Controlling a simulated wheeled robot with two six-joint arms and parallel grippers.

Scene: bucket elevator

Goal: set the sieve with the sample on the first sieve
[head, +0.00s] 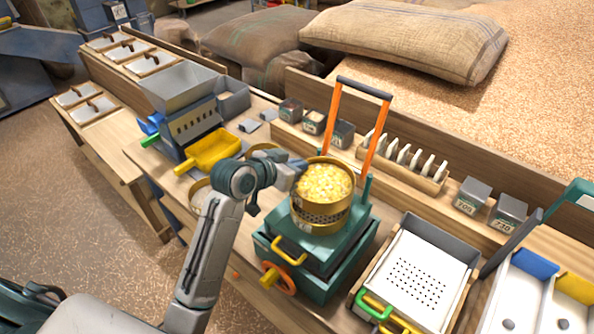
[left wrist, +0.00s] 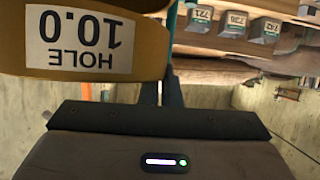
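The brass sieve with the sample (head: 325,181), full of yellow kernels, is above the green shaker base (head: 318,248). A perforated brass ring, the first sieve (head: 321,221), shows directly beneath it; I cannot tell if the two touch. My left gripper (head: 297,176) reaches the upper sieve's left side and appears shut on its wall; its fingertips are largely hidden. In the left wrist view a brass sieve wall (left wrist: 30,60) with an upside-down label "HOLE 10.0" fills the upper left, close to my gripper (left wrist: 162,92). My right gripper is not in view.
Orange posts (head: 378,135) with a dark crossbar rise behind the shaker. More brass rings (head: 264,150) lie partly behind my left arm. A yellow scoop tray (head: 214,150) stands left, a white perforated tray (head: 418,275) right. A rack of white plates (head: 405,160) is behind.

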